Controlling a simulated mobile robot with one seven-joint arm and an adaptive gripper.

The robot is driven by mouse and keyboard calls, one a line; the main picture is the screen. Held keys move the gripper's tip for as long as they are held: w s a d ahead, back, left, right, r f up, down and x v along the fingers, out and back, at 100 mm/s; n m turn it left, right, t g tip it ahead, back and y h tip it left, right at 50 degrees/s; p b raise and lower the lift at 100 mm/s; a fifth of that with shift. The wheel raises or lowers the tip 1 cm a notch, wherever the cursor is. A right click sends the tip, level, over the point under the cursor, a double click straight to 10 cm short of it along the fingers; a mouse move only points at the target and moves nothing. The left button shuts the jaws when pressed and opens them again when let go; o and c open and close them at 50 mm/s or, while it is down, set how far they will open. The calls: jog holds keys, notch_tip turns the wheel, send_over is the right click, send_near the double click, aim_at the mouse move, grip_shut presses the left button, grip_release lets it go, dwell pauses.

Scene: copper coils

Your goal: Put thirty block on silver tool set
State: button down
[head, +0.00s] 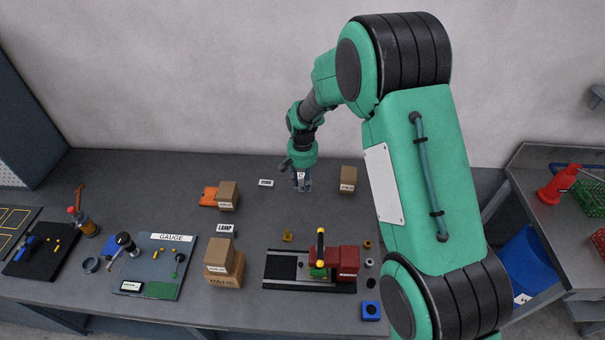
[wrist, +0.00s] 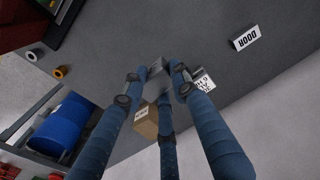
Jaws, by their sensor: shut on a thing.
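My gripper (head: 301,186) hangs over the back of the grey table, its blue fingers pointing down. It is shut on a small block with white, black-lettered faces (head: 300,175). In the wrist view my gripper's fingers (wrist: 166,85) close around it, and its lettered face (wrist: 204,83) shows beside one finger. The lettering is too small to read surely as thirty. The fingers hide much of the block. I cannot surely pick out a silver tool set in either view.
A cardboard box (head: 348,178) stands right of my gripper, and another (head: 228,194) sits by an orange item at left. A DOOR sign (wrist: 245,38) lies nearby. Stacked boxes (head: 222,262), a gauge board (head: 160,262) and a red machine (head: 345,262) fill the front.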

aim_at(310, 187)
jog(key=d+f, duration=0.1)
jog(key=f, duration=0.1)
jog(key=d+f, duration=0.1)
jog(key=shift+w+d+f, duration=0.2)
jog(key=shift+w+d, duration=0.05)
jog(key=shift+d, duration=0.1)
jog(key=shift+d+f, duration=0.1)
jog(key=shift+f, duration=0.6)
jog(key=shift+p, duration=0.3)
jog(key=shift+w+a+f+p, duration=0.25)
jog(key=shift+w+a, duration=0.55)
jog(key=shift+w, duration=1.75)
jog(key=shift+w+a+f+p, duration=0.2)
jog(key=shift+w+a, duration=0.55)
jog(key=shift+w, duration=1.8)
jog(key=shift+w+a+f+p, duration=0.1)
jog(key=shift+w+a+f, duration=0.45)
jog(key=shift+w, duration=2)
jog(key=shift+a+r, duration=0.25)
jog(key=shift+f, duration=0.1)
jog(key=shift+f, duration=1.65)
jog(key=shift+f, duration=0.15)
